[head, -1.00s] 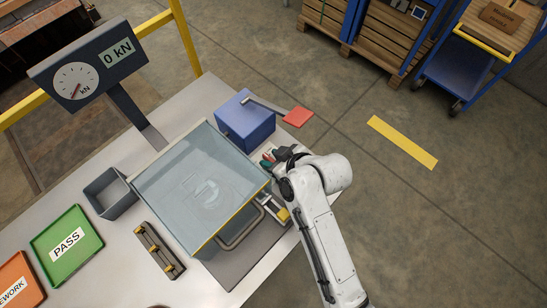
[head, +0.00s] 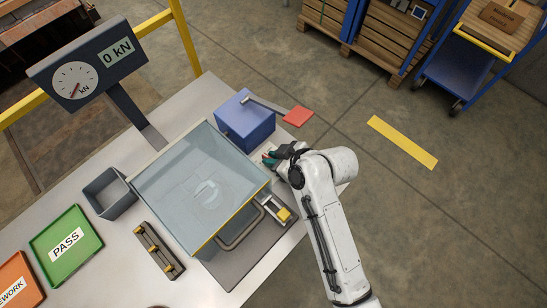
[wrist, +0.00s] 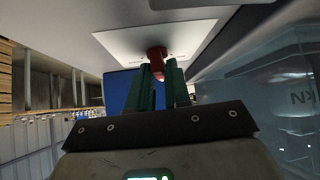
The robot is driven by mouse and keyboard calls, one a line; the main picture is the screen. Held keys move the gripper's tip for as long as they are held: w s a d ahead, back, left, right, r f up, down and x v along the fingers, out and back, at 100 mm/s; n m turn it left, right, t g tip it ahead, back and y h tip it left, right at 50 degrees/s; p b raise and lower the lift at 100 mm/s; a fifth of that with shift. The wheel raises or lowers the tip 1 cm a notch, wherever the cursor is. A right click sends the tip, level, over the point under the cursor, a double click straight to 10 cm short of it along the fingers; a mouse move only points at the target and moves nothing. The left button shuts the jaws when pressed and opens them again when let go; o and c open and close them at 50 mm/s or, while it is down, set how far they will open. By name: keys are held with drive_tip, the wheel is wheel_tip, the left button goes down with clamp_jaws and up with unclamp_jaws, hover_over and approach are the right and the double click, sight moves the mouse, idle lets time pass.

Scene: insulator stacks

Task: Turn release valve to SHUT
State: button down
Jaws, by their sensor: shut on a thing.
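The release valve (wrist: 156,58) is a small red handle in front of a white plate (wrist: 125,42) in the wrist view. The plate carries small lettering that I cannot read. My gripper (wrist: 157,75) has green fingers, one on each side of the red handle, and it is shut on it. In the head view my gripper (head: 270,160) is beside the blue pump box (head: 246,120), near the right edge of the bench. There the valve is mostly hidden by my gripper and wrist. I cannot tell which setting the handle is at.
A clear guard box (head: 185,185) stands close left of my gripper. A lever with a red pad (head: 298,117) sticks out from the pump box. A small device with a yellow part (head: 283,214) lies below my gripper. A gauge display (head: 88,65) reads 0 kN.

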drive_tip(key=n+g+b, duration=0.1)
drive_tip(key=n, duration=0.1)
drive_tip(key=n+g+y, duration=0.1)
drive_tip(key=n+g, duration=0.1)
drive_tip(key=shift+w+d+b, duration=0.15)
drive_tip(key=shift+w+b, duration=0.2)
drive_tip(key=shift+b, duration=0.05)
drive_tip(key=shift+w+n+g+b, duration=0.15)
drive_tip(key=shift+n+g+b, duration=0.8)
drive_tip(key=shift+n+g, duration=0.5)
drive_tip(key=shift+n, duration=0.35)
drive_tip(key=c, duration=1.2)
unclamp_jaws()
drive_tip(key=shift+o, duration=0.2)
drive_tip(key=v, duration=1)
drive_tip(key=shift+d+r+b, duration=0.3)
drive_tip(key=shift+b, duration=0.15)
